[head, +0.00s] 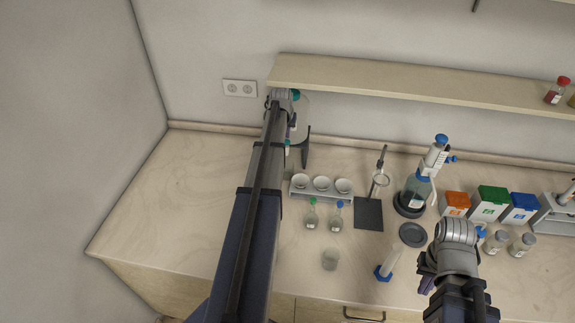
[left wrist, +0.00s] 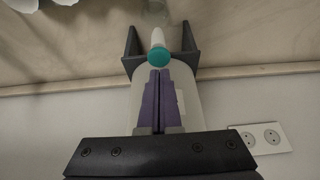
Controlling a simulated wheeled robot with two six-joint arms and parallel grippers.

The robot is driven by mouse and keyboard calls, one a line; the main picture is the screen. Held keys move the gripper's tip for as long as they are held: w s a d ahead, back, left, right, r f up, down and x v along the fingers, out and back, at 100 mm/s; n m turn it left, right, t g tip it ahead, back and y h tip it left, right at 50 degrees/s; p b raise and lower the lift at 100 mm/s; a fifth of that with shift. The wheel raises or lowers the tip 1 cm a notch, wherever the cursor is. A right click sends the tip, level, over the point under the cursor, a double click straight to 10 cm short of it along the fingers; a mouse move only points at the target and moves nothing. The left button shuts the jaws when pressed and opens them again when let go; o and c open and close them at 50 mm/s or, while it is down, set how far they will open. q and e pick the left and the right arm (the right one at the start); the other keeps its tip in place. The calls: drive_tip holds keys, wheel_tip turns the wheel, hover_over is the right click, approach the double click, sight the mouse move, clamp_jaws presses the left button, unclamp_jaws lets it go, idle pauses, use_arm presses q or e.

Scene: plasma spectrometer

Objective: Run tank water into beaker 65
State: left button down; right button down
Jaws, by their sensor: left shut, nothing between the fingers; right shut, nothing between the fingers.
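The whitish water tank (head: 301,123) stands at the back wall on a dark stand (head: 306,150), partly hidden by my left arm. In the left wrist view its pale body (left wrist: 185,95) has a teal-ended tap (left wrist: 158,57). My left gripper (left wrist: 159,72) is shut and empty, its purple fingertips close to the tap; I cannot tell whether they touch. A faint clear glass item (left wrist: 155,12) shows beyond the tap, cut by the frame. A small clear beaker (head: 330,259) stands on the front of the bench; its number is unreadable. My right gripper (head: 427,276) is shut and empty above the bench front.
A rack of white cups (head: 321,186), two small capped bottles (head: 311,217), a dark square plate (head: 368,214), a blue-footed cylinder (head: 387,265) and a blue-capped dispenser (head: 421,180) stand on the bench. A shelf (head: 420,88) overhangs the back. The bench's left end is clear.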

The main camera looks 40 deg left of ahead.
use_arm(q)
drive_tip(key=shift+f, duration=0.15)
idle(0.3)
drive_tip(key=shift+f+b, duration=0.55)
drive_tip(key=shift+b, duration=0.15)
drive_tip(key=shift+f+b, duration=0.4)
drive_tip(key=shift+b, duration=0.05)
drive_tip(key=shift+r, duration=0.1)
idle(4.2)
drive_tip(key=shift+r+p, duration=1)
drive_tip(key=shift+p, duration=0.15)
idle(0.5)
